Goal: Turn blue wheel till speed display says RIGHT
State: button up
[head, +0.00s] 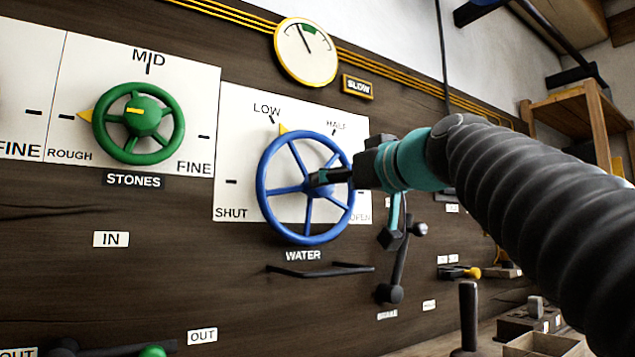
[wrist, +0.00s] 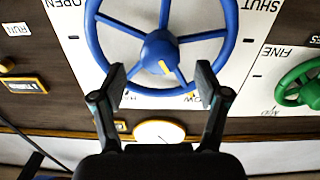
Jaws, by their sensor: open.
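The blue wheel (head: 285,190), labelled WATER, is mounted on a white panel. Its yellow pointer (head: 282,128) stands just right of LOW, between LOW and HALF. The speed display (head: 358,86) reads SLOW. The round gauge (head: 306,52) beside it has its needle left of a green sector. My gripper (head: 318,178) is at the wheel's hub area, in front of it. In the upside-down wrist view, my gripper (wrist: 162,80) is open and empty, with its fingers apart near the blue wheel's hub (wrist: 160,47). Whether the fingers touch the wheel is unclear.
A green STONES wheel (head: 165,124) is at the left, its pointer near ROUGH. A dark bar (head: 320,271) lies below the blue wheel. A dark lever (head: 400,265) hangs to the lower right. A bench with boxes (head: 530,318) is at the right.

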jog(key=p+x, duration=0.1)
jog(key=x, duration=0.6)
jog(key=shift+w+a, duration=0.15)
jog(key=shift+r, duration=0.1)
jog(key=c, duration=1.2)
jog(key=shift+m+p, duration=0.3)
jog(key=m+p, duration=0.1)
jog(key=m, duration=0.4)
jog(key=shift+r+m, duration=0.1)
jog(key=shift+m, duration=0.2)
jog(key=m+p, duration=0.2)
jog(key=m, duration=0.3)
jog(key=shift+m, duration=0.4)
